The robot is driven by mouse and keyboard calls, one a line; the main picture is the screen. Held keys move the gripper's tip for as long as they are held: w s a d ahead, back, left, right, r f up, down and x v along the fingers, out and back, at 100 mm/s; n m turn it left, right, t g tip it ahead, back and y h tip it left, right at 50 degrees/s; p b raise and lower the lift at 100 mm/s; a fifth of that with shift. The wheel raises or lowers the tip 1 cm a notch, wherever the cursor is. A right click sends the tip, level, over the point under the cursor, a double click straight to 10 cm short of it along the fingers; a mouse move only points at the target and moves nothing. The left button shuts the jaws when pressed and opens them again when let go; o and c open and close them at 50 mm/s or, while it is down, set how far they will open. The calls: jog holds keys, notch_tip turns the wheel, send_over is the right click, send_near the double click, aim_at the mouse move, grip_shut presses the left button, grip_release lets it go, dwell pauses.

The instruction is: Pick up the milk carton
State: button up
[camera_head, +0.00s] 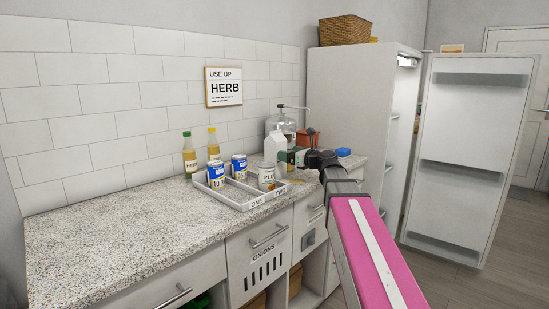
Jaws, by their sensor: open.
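The white milk carton (275,146) stands upright at the back right of the speckled counter, behind the tray. Its lower part is partly hidden behind a can. My gripper (294,157), dark and small at the end of my pink arm, is just to the right of the carton, with its fingers toward it. The gripper is open. I cannot tell whether a finger touches the carton.
A divided tray (256,201) marked ONE and TWO holds several cans (217,174). Two bottles (189,153) stand behind it. A glass dispenser (283,121) stands behind the carton. An open fridge (345,88) is at right. The counter's left part (110,235) is clear.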

aim_at(275, 149)
jog(key=x, duration=0.7)
jog(key=shift+a+r, duration=0.1)
jog(key=shift+a, duration=0.2)
jog(key=shift+c, duration=0.3)
jog(key=c, duration=1)
jog(key=shift+c, duration=1.2)
jog(key=shift+r, duration=0.15)
